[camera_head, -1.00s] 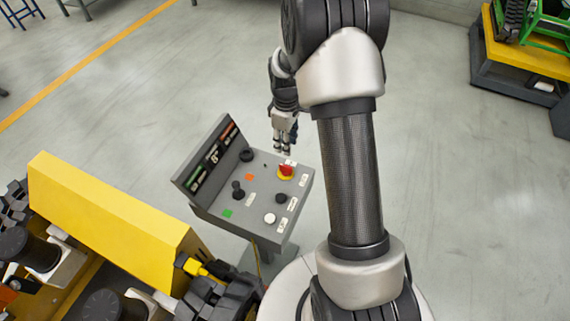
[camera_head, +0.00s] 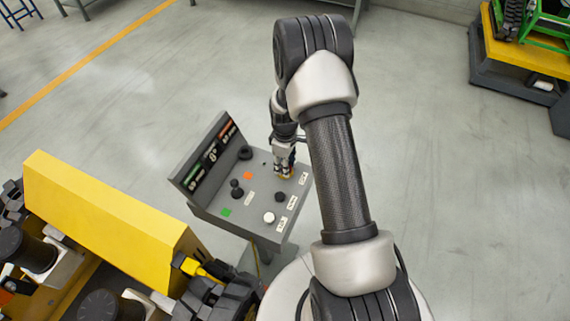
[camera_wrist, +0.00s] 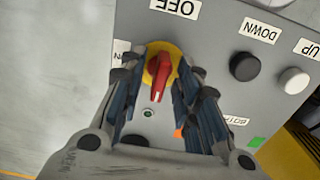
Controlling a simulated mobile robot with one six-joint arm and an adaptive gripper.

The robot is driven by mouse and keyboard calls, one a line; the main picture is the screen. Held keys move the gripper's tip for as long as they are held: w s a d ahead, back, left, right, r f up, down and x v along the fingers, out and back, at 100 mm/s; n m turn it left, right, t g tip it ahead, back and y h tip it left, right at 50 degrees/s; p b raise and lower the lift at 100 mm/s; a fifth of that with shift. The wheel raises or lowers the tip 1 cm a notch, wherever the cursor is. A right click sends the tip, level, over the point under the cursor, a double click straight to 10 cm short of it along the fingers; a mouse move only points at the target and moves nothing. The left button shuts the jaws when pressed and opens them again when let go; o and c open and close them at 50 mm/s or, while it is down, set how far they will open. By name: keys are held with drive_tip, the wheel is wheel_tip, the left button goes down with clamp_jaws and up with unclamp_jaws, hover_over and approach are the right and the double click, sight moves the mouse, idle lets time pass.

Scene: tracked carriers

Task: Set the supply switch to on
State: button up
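The supply switch (camera_wrist: 159,72) is a red rotary handle on a yellow round base, on the grey panel's sloping face. In the wrist view its handle lies nearly upright in the picture, with its narrow end down. A label reading OFF (camera_wrist: 174,8) sits above it, upside down; another label at its left is mostly hidden by a finger. My gripper (camera_wrist: 167,72) is open, its fingers on both sides of the handle with visible gaps. In the head view my gripper (camera_head: 284,170) is down at the panel and hides most of the switch.
The control panel (camera_head: 232,210) also bears a black joystick (camera_head: 236,188), a black button (camera_wrist: 244,66) labelled DOWN and a white button (camera_wrist: 293,80) labelled UP. A raised display board (camera_head: 207,158) stands along its left edge. A yellow machine (camera_head: 105,205) is close at the left.

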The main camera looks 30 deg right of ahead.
drive_tip(key=shift+c, duration=0.2)
clamp_jaws()
drive_tip(key=shift+m, duration=0.4)
drive_tip(key=m+b, duration=0.2)
drive_tip(key=m, duration=0.3)
drive_tip(key=shift+m, duration=0.3)
drive_tip(key=m+b, duration=0.1)
drive_tip(key=m, duration=0.4)
drive_tip(key=m+b, duration=0.1)
drive_tip(key=m, duration=0.5)
drive_tip(key=shift+m, duration=0.3)
